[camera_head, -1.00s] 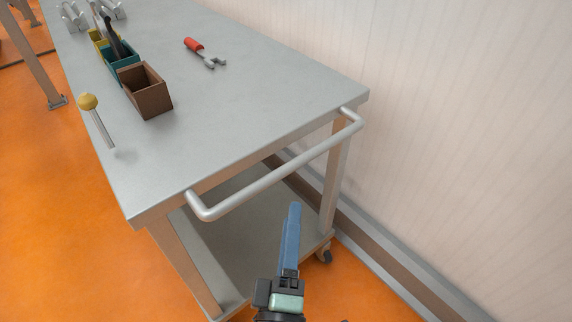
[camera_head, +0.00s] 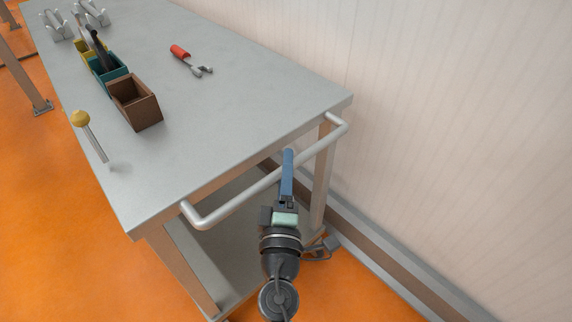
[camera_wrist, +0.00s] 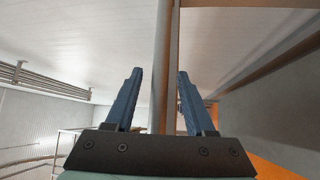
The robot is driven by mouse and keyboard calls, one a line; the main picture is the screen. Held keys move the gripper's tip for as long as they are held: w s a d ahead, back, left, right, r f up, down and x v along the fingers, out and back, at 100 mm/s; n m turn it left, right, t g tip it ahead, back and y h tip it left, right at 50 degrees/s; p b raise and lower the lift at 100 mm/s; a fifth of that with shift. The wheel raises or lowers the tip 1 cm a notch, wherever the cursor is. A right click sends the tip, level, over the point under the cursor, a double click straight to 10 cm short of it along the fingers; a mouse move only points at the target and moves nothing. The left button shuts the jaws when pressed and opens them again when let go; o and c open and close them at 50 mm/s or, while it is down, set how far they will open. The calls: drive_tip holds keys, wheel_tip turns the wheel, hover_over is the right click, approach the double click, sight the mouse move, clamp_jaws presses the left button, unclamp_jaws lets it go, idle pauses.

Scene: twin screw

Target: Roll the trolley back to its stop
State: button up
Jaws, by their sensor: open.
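The trolley (camera_head: 230,100) is a grey metal table on legs with a lower shelf and castors. Its tubular handle (camera_head: 240,195) runs along the near end. My gripper (camera_head: 288,153) has blue fingers that cross the handle right of its middle in the head view. In the wrist view my gripper (camera_wrist: 160,72) is open, and the handle bar (camera_wrist: 161,50) runs lengthwise in the gap between the two fingers. The fingers do not close on the bar. The far end of the trolley is out of frame, and no stop can be made out.
On the trolley top are a brown box (camera_head: 136,103), a teal box (camera_head: 107,75), a red-handled tool (camera_head: 182,52) and a yellow-knobbed rod (camera_head: 90,133). A pale wall (camera_head: 450,130) stands close on the right.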

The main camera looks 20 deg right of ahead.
drive_tip(key=shift+w+d, duration=0.1)
drive_tip(key=shift+w, duration=0.1)
clamp_jaws()
idle(1.4)
